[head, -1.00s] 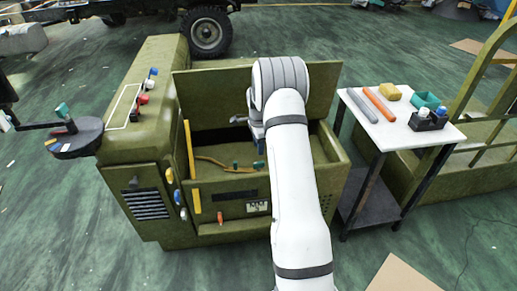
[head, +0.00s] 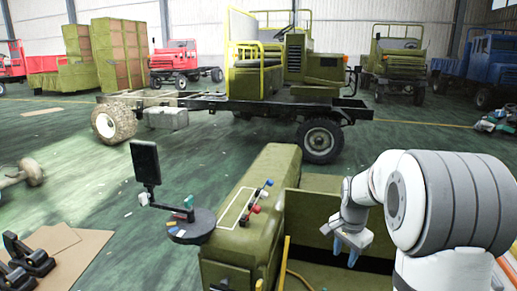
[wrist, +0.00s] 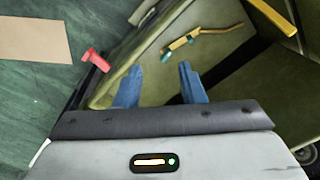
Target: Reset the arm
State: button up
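My white arm stands at the right of the head view and is bent over the green machine (head: 258,190). My gripper (head: 345,246) hangs at its end with blue fingers pointing down over the machine's open bay. In the wrist view my gripper (wrist: 160,88) shows two blue fingers spread apart with nothing between them. Beyond the fingers lies a yellow hose or lever with teal ends (wrist: 195,40) inside the bay. A red handle (wrist: 94,59) sticks out at the machine's edge, left of the fingers.
A round black tray (head: 192,228) and a dark screen (head: 145,162) stand left of the machine. A truck chassis (head: 245,105) stands behind it. Black clamps (head: 22,255) lie on cardboard at lower left. The green floor between is mostly clear.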

jog(key=s+a+r+n+p, duration=0.3)
jog(key=s+r, duration=0.2)
jog(key=s, duration=0.3)
jog(key=s+a+r+n+t+p, duration=0.1)
jog(key=s+a+r+n+p, duration=0.2)
jog(key=s, duration=0.5)
jog(key=s+a+r+n+p, duration=0.3)
jog(key=s+r+n, duration=0.2)
jog(key=s+r, duration=0.2)
jog(key=shift+s+r+t, duration=0.25)
jog(key=shift+s+t, duration=0.05)
jog(key=shift+s, duration=0.5)
